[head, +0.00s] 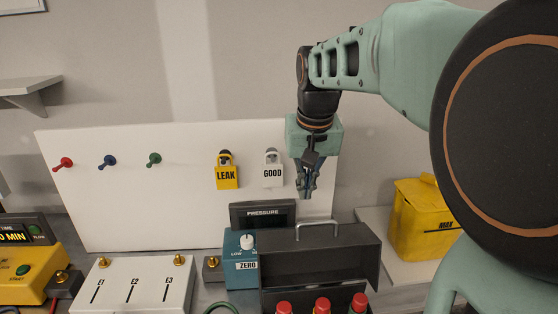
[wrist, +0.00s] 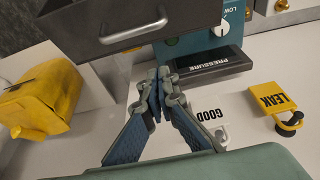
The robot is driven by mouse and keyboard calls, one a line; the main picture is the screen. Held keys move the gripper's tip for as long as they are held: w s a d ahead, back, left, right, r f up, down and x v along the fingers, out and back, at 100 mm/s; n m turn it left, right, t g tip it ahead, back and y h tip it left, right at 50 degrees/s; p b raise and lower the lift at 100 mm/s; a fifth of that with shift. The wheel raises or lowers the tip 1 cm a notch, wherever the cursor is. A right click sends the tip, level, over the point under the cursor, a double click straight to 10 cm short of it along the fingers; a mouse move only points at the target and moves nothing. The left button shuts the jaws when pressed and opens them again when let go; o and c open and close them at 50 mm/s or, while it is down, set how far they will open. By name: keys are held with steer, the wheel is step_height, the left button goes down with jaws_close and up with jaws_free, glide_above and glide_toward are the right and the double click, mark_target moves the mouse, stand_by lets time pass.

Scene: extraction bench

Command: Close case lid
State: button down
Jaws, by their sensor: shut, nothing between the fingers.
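The case (head: 340,291) is dark grey and stands at the bottom centre of the head view. Its lid (head: 345,258) is raised, with a grey handle (head: 318,224) along the upper edge. The lid (wrist: 75,32) and handle (wrist: 135,31) also show at the top of the wrist view. My gripper (head: 308,192) is shut and empty, pointing down above and behind the lid, in front of the white board. In the wrist view my gripper (wrist: 159,78) has its fingertips together, apart from the handle. The lid's hinge is not clear to see.
Several red-capped items (head: 322,305) sit in the case. A teal pressure unit (head: 239,265) stands close on its left. Yellow LEAK (head: 227,175) and white GOOD (head: 273,174) tags hang on the board (head: 130,210). A yellow bin (head: 418,220) is at right; a white box (head: 135,284) is at left.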

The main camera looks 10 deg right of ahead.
mark_target(305, 233)
steer(key=shift+s+f+p, duration=0.15)
steer(key=shift+s+f, duration=0.3)
steer(key=shift+f, duration=0.25)
steer(key=shift+s+f+p, duration=0.2)
steer(key=shift+s+f, duration=0.2)
steer(key=shift+f, duration=0.35)
steer(key=shift+s+f+p, duration=0.15)
steer(key=shift+s+f, duration=0.3)
steer(key=shift+f, duration=0.25)
steer(key=shift+s, duration=0.1)
steer(key=shift+b, duration=0.3)
